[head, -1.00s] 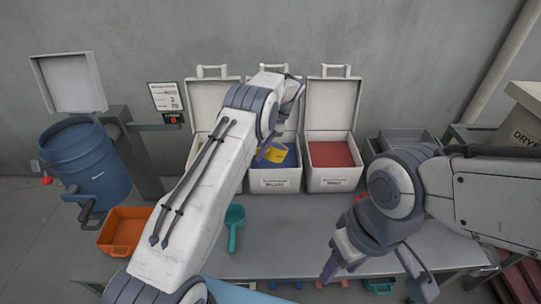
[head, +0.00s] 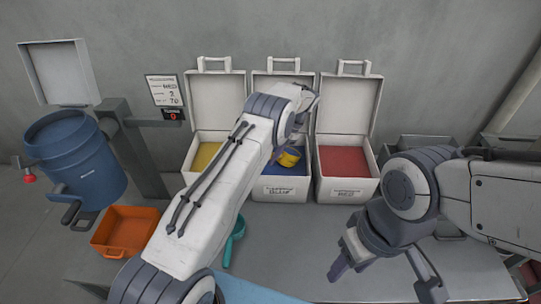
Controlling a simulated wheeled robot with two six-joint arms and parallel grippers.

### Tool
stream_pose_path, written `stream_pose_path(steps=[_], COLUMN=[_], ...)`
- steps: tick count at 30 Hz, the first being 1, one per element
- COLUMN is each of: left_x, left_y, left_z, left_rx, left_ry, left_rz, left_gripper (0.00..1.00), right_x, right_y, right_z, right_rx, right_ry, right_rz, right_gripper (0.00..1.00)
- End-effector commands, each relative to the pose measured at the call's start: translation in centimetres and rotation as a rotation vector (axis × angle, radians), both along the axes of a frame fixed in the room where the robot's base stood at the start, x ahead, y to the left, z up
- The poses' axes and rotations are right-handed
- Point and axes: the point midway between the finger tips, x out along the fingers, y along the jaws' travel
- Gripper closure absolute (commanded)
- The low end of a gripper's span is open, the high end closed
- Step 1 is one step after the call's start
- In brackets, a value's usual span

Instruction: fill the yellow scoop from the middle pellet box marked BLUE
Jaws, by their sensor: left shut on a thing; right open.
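The middle box (head: 285,190), with a label reading BLUE, stands open on the table with its lid up and blue pellets (head: 274,169) inside. The yellow scoop (head: 290,157) is tilted at the pellets in this box; how much it holds I cannot tell. My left gripper (head: 297,140) is over the middle box and shut on the yellow scoop; my own arm hides much of the grip. My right gripper (head: 385,277) is open and empty above the table's front right part.
Boxes of yellow pellets (head: 204,158) and red pellets (head: 343,160) flank the middle one. An orange bin (head: 125,231) and a teal scoop (head: 234,240) lie on the left. A blue drum (head: 78,158) stands at far left. Grey containers are behind my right arm.

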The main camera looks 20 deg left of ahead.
Motion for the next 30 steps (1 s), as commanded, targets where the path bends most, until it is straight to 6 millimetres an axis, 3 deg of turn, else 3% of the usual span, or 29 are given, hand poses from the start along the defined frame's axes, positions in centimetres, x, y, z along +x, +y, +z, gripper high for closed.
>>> stream_pose_path(steps=[1,10,23,30], left_x=[0.0,-1.0,-3.3,-4.5], left_y=[0.1,0.8,2.1,2.9], left_z=[1.2,3.6,6.8,7.9], left_rx=[-0.002,-0.035,-0.116,-0.168], left_ry=[-0.004,-0.063,-0.209,-0.302], left_rz=[0.001,0.004,0.008,0.007], left_gripper=[1.00,1.00,1.00,1.00], right_x=[0.0,0.0,0.0,0.0], right_y=[0.0,0.0,0.0,0.0], right_z=[1.0,4.0,6.2,6.2], right_rx=[0.000,0.000,0.000,0.000], right_ry=[0.000,0.000,0.000,0.000], right_rz=[0.000,-0.002,-0.001,0.000], right_gripper=[0.50,0.50,0.50,0.50])
